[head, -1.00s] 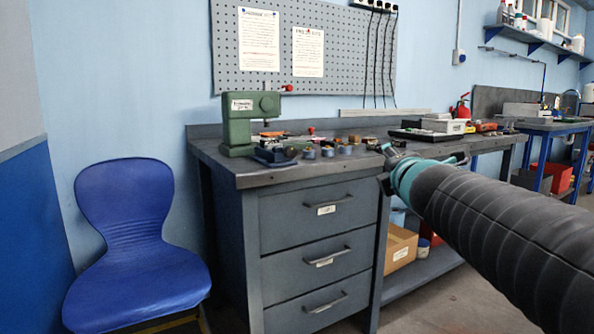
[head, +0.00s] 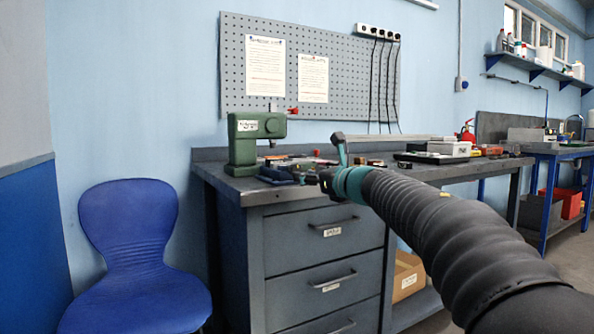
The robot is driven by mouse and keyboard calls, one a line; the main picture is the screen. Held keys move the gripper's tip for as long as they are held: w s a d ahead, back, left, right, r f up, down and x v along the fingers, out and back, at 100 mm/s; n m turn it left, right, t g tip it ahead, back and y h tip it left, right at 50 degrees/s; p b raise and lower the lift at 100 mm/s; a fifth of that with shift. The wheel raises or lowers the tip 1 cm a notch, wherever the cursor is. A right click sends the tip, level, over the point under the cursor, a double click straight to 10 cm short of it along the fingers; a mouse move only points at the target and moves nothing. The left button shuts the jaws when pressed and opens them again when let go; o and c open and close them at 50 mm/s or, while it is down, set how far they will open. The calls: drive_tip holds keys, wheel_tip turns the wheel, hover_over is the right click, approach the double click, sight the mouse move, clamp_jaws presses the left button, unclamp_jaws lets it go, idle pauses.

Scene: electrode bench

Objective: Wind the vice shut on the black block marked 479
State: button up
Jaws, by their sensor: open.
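A small dark blue vice (head: 276,174) sits near the front left edge of the grey bench, at the foot of a green machine (head: 257,140). Its handle and jaw gap are too small to make out. No marking 479 is legible, and I cannot pick out the black block among the small dark things there. My gripper (head: 333,166) is open, to the right of the vice. One finger points up and the other is low at the left. My gripper and arm hide part of the bench top and the small things behind them.
A grey bench with drawers (head: 320,257) stands below. A white box (head: 449,148) and a dark tray (head: 425,158) are on its right part. A blue chair (head: 130,250) stands at the left. A pegboard (head: 310,75) hangs behind. The bench top between has several small items.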

sight(295, 170)
drive_tip(key=p+x, duration=0.1)
drive_tip(key=x, duration=0.5)
drive_tip(key=shift+w+a, duration=0.25)
drive_tip(key=shift+c, duration=0.3)
clamp_jaws()
